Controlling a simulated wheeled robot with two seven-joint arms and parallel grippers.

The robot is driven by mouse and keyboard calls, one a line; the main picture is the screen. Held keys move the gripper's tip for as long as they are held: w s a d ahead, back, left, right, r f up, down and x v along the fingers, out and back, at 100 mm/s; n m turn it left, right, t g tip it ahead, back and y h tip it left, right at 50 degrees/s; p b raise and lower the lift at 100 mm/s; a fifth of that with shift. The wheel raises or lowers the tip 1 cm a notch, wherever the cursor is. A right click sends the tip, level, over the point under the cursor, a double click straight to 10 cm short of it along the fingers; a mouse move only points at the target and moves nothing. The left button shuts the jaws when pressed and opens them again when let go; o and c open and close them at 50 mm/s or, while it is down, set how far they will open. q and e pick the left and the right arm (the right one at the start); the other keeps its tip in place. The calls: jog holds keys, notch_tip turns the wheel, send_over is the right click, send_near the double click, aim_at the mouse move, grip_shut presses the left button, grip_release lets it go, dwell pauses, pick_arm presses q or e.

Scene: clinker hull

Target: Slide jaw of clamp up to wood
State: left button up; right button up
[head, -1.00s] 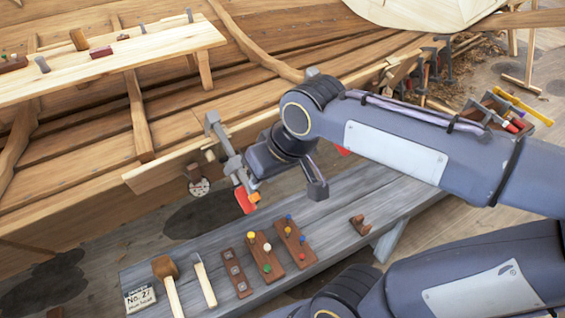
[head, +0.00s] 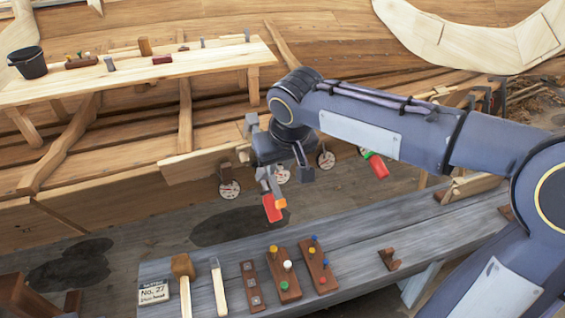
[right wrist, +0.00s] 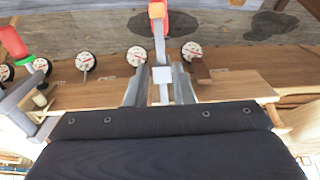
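A grey bar clamp with a red handle and orange piece (head: 272,205) hangs at the hull's edge. It also shows in the right wrist view, with its grey jaw block (right wrist: 162,75) on the bar. The wood is a pale plank (head: 195,165) along the hull, also seen in the wrist view (right wrist: 235,88). My right gripper (head: 285,165) is at the clamp. In the wrist view its two fingers (right wrist: 160,85) stand either side of the bar and jaw, seemingly apart; contact is unclear. The jaw's gap to the wood is hard to see. My left gripper is out of view.
Round dials (head: 228,188) hang along the plank, and another clamp with a red and green handle (head: 375,166) is to the right. Dark floor lies between.

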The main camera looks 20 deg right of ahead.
aim_at(274, 182)
jog(key=shift+b+x, duration=2.3)
jog(key=shift+x, duration=2)
jog(key=shift+w+a+r+p, duration=0.1)
jog(key=shift+w+r+p, duration=0.3)
jog(key=shift+w+p, duration=0.35)
jog(key=shift+c, duration=0.4)
jog(key=shift+w+a+r+p, duration=0.1)
jog(key=shift+w+r+p, duration=0.6)
jog(key=shift+w+p, duration=0.2)
jog(key=shift+f, duration=0.1)
jog(key=shift+s+f+b, duration=0.2)
jog(key=shift+s+b, duration=0.25)
jog(key=shift+s, duration=0.1)
jog(key=shift+o, duration=1.2)
